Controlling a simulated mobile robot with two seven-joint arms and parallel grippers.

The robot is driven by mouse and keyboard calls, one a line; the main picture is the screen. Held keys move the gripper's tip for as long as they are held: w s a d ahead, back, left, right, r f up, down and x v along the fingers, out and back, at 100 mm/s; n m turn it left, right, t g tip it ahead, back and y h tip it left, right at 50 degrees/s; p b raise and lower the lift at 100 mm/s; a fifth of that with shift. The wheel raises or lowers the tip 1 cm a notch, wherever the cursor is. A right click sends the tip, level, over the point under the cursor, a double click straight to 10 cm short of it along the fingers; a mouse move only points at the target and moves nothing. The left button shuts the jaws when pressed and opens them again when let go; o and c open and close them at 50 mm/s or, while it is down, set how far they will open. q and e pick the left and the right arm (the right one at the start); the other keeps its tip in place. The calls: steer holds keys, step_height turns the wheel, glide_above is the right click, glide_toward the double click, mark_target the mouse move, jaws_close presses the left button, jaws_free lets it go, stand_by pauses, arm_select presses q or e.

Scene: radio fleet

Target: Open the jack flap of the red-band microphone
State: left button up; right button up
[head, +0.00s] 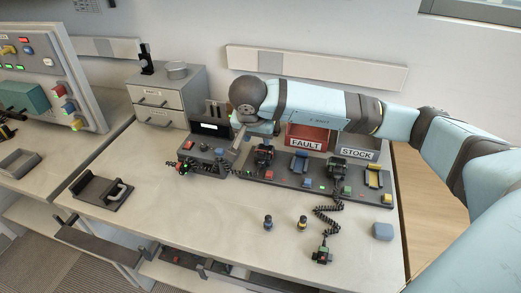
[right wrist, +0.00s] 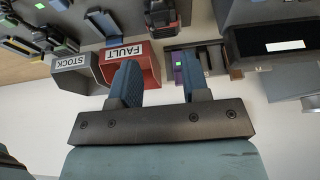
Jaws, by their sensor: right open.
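My left gripper is not visible.
A red FAULT bin (head: 306,137) and a grey STOCK bin (head: 356,155) stand behind the strip. Radios stand on the strip. Two small knobs (head: 267,222) (head: 302,222) and a pale blue block (head: 383,231) sit in front.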

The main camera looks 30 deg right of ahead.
mark_target(260, 155)
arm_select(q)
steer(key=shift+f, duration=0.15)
arm_select(e)
steer(key=x, duration=0.8)
steer(key=shift+r, duration=0.1)
steer(key=shift+c, duration=0.4)
steer(key=c, duration=0.7)
steer(key=shift+o, duration=0.2)
steer(key=shift+s+a+f+t+h+b, duration=0.1)
steer(key=shift+a+f+t+h+b, duration=0.3)
steer(key=shift+b, duration=0.8)
steer(key=shift+s+t+h+b, duration=0.1)
steer(key=shift+t+h+b, duration=0.3)
steer(key=shift+h+b, duration=0.15)
steer(key=shift+s+a+f+t+h+b, duration=0.15)
steer(key=shift+t+h+b, duration=0.1)
steer(key=shift+t+b, duration=0.15)
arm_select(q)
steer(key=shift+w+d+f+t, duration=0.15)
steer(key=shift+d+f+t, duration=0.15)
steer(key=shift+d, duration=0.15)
arm_select(e)
steer(key=shift+s+a+r+t+h, duration=0.1)
steer(key=shift+r+t+h, duration=0.2)
steer(key=shift+h, duration=0.1)
